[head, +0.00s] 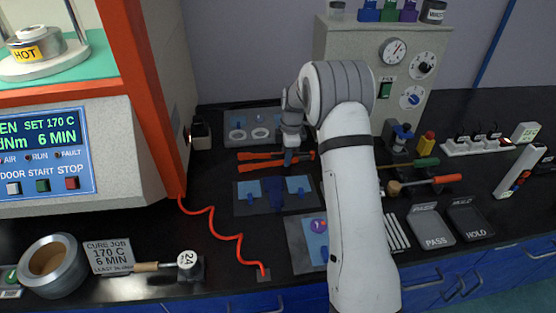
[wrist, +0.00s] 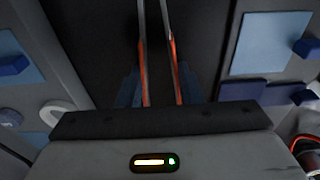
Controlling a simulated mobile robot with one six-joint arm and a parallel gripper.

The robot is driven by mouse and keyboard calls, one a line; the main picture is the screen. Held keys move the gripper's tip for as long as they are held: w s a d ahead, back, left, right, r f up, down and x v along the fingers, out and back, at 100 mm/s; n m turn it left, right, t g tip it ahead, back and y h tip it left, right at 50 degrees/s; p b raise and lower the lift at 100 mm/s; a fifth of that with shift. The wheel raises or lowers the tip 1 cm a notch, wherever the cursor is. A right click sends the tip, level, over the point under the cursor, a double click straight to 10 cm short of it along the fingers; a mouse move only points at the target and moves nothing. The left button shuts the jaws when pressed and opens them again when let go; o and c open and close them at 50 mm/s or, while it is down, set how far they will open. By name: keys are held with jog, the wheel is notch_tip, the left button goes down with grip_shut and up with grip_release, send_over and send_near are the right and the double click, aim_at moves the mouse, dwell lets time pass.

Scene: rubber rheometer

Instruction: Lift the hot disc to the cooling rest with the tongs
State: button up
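The tongs (head: 258,167) have two orange handles and lie on the dark bench. In the wrist view, their grey arms and orange handles (wrist: 145,78) run between my blue fingers. My gripper (head: 288,158) points down at the tongs, with its fingers close outside both handles. I cannot tell whether they press on them. A grey metal cylinder with a yellow HOT label (head: 30,53) sits in the open machine at the far left; I cannot make out a separate disc. No thing is marked as the cooling rest; a grey tray with pale rings (head: 275,116) lies behind the tongs.
A mat with blue squares (head: 246,207) lies in front of the tongs. A coiled red cord (head: 225,236) crosses the bench at left. Screwdriver-like tools (head: 420,164) and the PASS tray (head: 432,228) are right of my arm. A grey cabinet (head: 345,50) stands behind.

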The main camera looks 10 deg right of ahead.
notch_tip(320, 180, up, 12)
jog(key=p, duration=0.6)
jog(key=shift+f, duration=0.15)
